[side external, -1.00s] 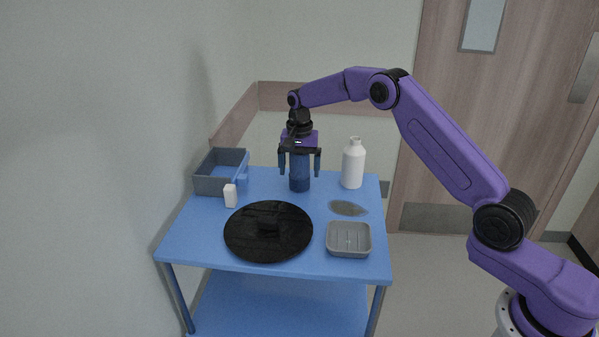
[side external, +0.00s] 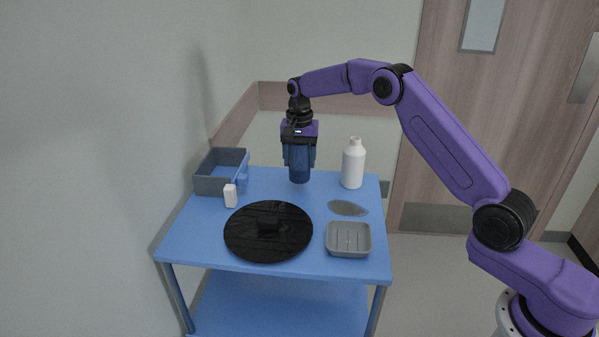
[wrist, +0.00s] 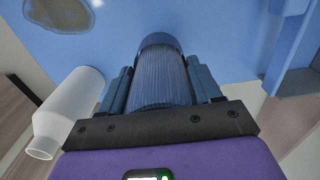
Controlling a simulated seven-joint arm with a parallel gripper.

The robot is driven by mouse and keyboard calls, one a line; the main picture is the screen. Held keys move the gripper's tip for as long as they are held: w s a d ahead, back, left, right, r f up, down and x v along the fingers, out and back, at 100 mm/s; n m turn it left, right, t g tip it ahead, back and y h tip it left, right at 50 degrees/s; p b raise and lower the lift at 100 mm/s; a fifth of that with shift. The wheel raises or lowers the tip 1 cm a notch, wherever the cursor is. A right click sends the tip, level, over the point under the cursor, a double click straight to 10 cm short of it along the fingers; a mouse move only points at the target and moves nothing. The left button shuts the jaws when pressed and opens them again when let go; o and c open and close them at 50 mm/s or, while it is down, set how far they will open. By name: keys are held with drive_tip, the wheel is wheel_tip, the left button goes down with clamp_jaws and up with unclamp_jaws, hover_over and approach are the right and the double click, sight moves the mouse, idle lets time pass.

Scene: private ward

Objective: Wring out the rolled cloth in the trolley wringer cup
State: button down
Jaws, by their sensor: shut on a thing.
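A blue ribbed cylinder, which looks like the rolled cloth (side external: 300,175), stands upright at the back of the blue trolley top. My gripper (side external: 299,164) points down and is shut on it, a finger on each side. In the wrist view the ribbed roll (wrist: 160,82) fills the space between the fingers of my gripper (wrist: 158,76), and its far end is a smooth darker blue. I cannot tell whether that dark end is the wringer cup or part of the roll, nor whether its bottom touches the trolley.
A white bottle (side external: 353,164) stands close right of the roll. A grey-blue bin (side external: 211,186) and small white block (side external: 230,196) are left. A black disc (side external: 268,247), grey dish (side external: 348,253) and wet-looking patch (side external: 348,208) lie in front on the trolley (side external: 200,238).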

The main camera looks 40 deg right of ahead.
sight(300, 145)
drive_tip(key=shift+r, duration=2.5)
drive_tip(key=shift+s+a+r, duration=0.3)
drive_tip(key=shift+s, duration=0.2)
drive_tip(key=s+a, duration=0.2)
drive_tip(key=s, duration=1)
drive_tip(key=s+a, duration=0.2)
drive_tip(key=s, duration=1)
drive_tip(key=shift+w+a+f, duration=0.1)
drive_tip(key=shift+f, duration=1.6)
drive_tip(key=shift+w+a+f, duration=0.1)
drive_tip(key=shift+f, duration=1.6)
